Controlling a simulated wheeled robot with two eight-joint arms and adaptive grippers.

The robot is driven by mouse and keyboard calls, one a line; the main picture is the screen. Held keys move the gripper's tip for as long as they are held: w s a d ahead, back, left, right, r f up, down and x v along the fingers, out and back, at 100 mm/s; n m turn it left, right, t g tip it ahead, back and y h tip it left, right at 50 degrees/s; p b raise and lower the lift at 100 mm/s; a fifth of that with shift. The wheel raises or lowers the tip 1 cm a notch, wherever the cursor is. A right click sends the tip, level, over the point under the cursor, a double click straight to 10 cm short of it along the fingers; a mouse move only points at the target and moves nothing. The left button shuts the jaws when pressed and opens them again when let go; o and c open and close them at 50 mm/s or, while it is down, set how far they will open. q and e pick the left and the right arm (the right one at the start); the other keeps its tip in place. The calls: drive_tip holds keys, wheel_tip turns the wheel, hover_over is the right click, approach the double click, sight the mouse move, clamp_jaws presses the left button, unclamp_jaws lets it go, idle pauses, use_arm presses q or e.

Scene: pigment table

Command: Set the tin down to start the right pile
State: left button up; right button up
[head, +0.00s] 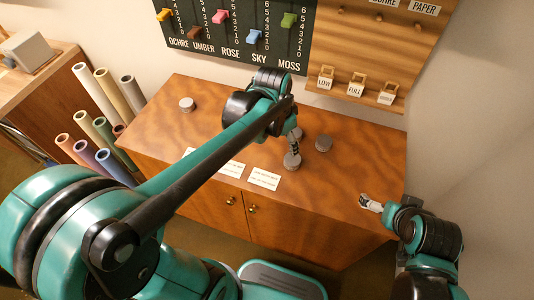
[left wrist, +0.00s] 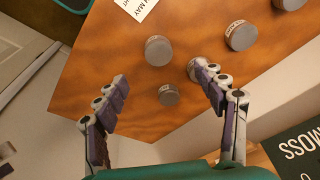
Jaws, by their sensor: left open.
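My left gripper (head: 294,146) is over the right half of the wooden table (head: 365,125). In the left wrist view the left gripper (left wrist: 165,85) has its fingers wide apart with nothing held. A grey tin (left wrist: 158,50) and a smaller-looking tin (left wrist: 168,94) show in the gap between the fingers, on the tabletop. Another tin (left wrist: 193,70) is partly hidden by the right-hand finger. In the head view one tin (head: 292,161) sits just below the fingers and another tin (head: 323,143) stands to their right. My right gripper (head: 370,203) is over the table's front right; its jaw opening is unclear.
A separate tin (head: 187,104) stands at the table's left. White cards (head: 264,178) lie along the front edge. A slider board (head: 235,32) and a wooden rack (head: 375,60) are behind. Paper rolls (head: 95,92) stand left. The table's right side is clear.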

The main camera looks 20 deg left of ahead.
use_arm(q)
drive_tip(key=s+a+n+t, duration=0.2)
drive_tip(key=s+n, duration=0.1)
drive_tip(key=s, duration=0.3)
drive_tip(key=s+a+r+n+t+y, duration=0.1)
drive_tip(key=s+a+n+t, duration=0.1)
drive_tip(key=s+n, duration=0.2)
drive_tip(key=shift+s+a+r+t, duration=0.3)
drive_tip(key=shift+s+a+t, duration=0.1)
drive_tip(key=shift+s, duration=0.55)
